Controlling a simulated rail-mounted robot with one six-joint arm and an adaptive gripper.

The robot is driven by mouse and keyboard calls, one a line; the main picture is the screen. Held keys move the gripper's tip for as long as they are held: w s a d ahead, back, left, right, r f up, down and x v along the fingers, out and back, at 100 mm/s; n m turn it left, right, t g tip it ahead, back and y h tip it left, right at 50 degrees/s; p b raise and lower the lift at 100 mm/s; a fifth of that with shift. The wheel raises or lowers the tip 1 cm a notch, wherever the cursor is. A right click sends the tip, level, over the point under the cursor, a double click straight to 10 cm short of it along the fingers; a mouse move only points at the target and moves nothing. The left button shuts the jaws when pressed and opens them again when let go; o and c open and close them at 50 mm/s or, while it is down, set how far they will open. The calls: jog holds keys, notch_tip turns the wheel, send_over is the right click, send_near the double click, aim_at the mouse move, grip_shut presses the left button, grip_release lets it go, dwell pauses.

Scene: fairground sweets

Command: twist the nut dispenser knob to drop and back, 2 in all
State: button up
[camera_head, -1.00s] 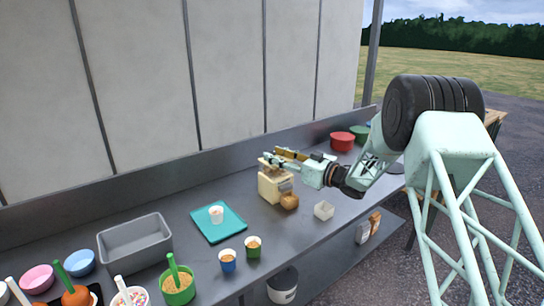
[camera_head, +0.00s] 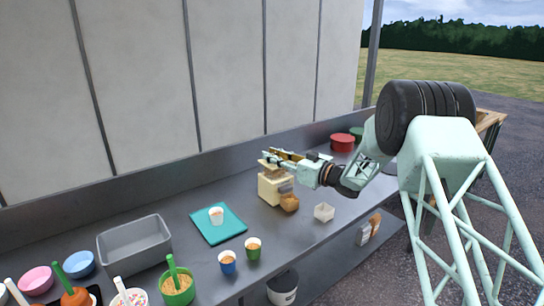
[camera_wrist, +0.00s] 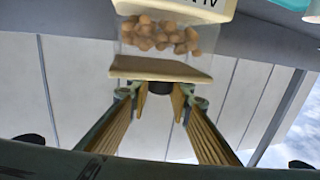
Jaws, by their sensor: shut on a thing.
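The nut dispenser (camera_head: 271,189) is a cream box standing upright on the grey counter. In the wrist view its clear hopper (camera_wrist: 160,38) shows brown nuts beside a cream plate (camera_wrist: 160,68). A dark round knob (camera_wrist: 160,87) sits on that plate. My gripper (camera_head: 268,157) is over the top of the dispenser. In the wrist view its two fingertips (camera_wrist: 158,95) are on either side of the knob, shut on it. In the head view the fingers hide the knob.
A brown container (camera_head: 289,203) stands against the dispenser's front. Red bowl (camera_head: 342,142) behind.

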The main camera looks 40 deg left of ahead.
jog(key=shift+w+r+n+g+p, duration=0.15)
jog(key=shift+n+g+p, duration=0.2)
jog(key=shift+p, duration=0.2)
jog(key=shift+n+g+h+p, duration=0.3)
jog(key=shift+n+g+p, duration=0.7)
jog(key=shift+g, duration=0.65)
jog(key=o, duration=0.8)
jog(key=shift+o, duration=0.2)
jog(key=shift+d, duration=0.1)
jog(key=v, duration=1.1)
jog(key=shift+d, duration=0.4)
jog(key=shift+c, duration=0.2)
